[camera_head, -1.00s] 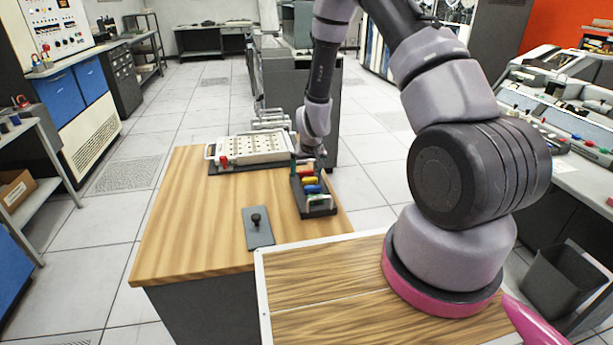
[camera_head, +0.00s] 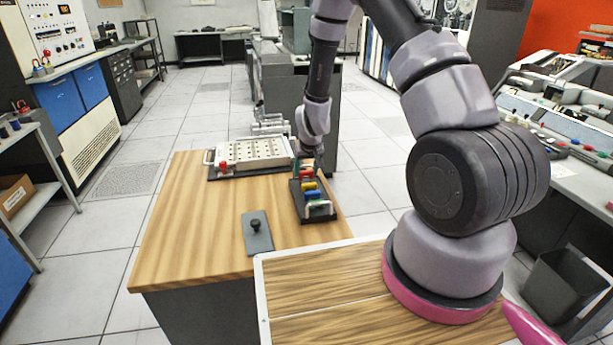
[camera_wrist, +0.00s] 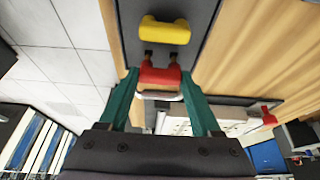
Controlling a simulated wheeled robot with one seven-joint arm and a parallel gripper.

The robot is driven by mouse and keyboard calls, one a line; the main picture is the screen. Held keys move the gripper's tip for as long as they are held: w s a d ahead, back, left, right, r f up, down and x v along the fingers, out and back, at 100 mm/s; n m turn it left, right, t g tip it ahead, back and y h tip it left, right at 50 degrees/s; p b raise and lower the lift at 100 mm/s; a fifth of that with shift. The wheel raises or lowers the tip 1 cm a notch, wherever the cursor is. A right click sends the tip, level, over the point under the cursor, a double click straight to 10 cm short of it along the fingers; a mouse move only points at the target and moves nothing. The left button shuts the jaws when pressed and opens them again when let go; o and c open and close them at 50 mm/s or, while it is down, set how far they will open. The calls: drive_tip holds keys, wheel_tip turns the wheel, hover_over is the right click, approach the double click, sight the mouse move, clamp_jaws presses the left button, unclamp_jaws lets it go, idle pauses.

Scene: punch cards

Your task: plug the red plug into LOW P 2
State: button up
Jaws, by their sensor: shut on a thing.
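My gripper (camera_wrist: 160,95) has two green fingers, shut on a red plug (camera_wrist: 160,76) with two dark prongs. In the head view my gripper (camera_head: 307,165) is at the far end of a dark rack (camera_head: 319,217). A yellow plug (camera_wrist: 165,31) is beside the red one in the wrist view; in the head view the rack also holds a blue plug (camera_head: 313,195). I cannot tell whether the red plug's prongs are clear of the rack. The pale socket board (camera_head: 253,152) is left of the rack; its labels are too small to read.
Another red piece (camera_head: 223,168) is at the board's left front corner. A grey plate with a black knob (camera_head: 257,227) lies nearer on the wooden table (camera_head: 185,225). The table's left side is clear. A grey machine stands behind the table.

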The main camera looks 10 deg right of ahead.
sight(307, 172)
wheel_tip(307, 172, up, 13)
idle(1.0)
